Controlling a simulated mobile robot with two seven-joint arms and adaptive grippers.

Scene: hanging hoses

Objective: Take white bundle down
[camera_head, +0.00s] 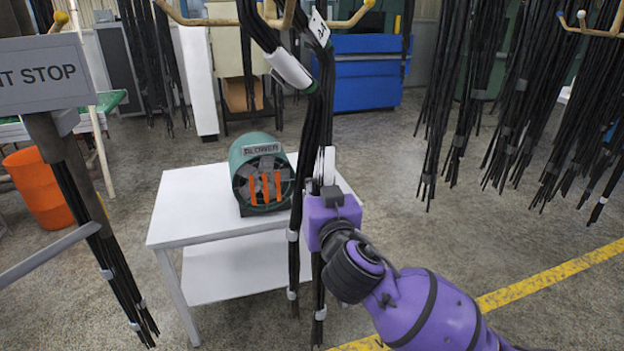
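A bundle of long black hoses hangs from a yellow rack hook at the top centre. It has a white wrap (289,69) near its top and pale bands lower down. A second strand bundle (325,115) hangs close beside it on the right, with a white tag (319,27) near its top. My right gripper (324,182), at the end of the purple arm, is up against the lower part of these strands. Its fingers are mostly hidden, so I cannot tell whether they close on a bundle. My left gripper is not in view.
A white table (185,205) with a green blower (262,175) stands behind the bundles. More black hoses (465,90) hang at the right. A STOP sign (40,75) on a post and an orange bin (40,187) are at left. The floor at right is open.

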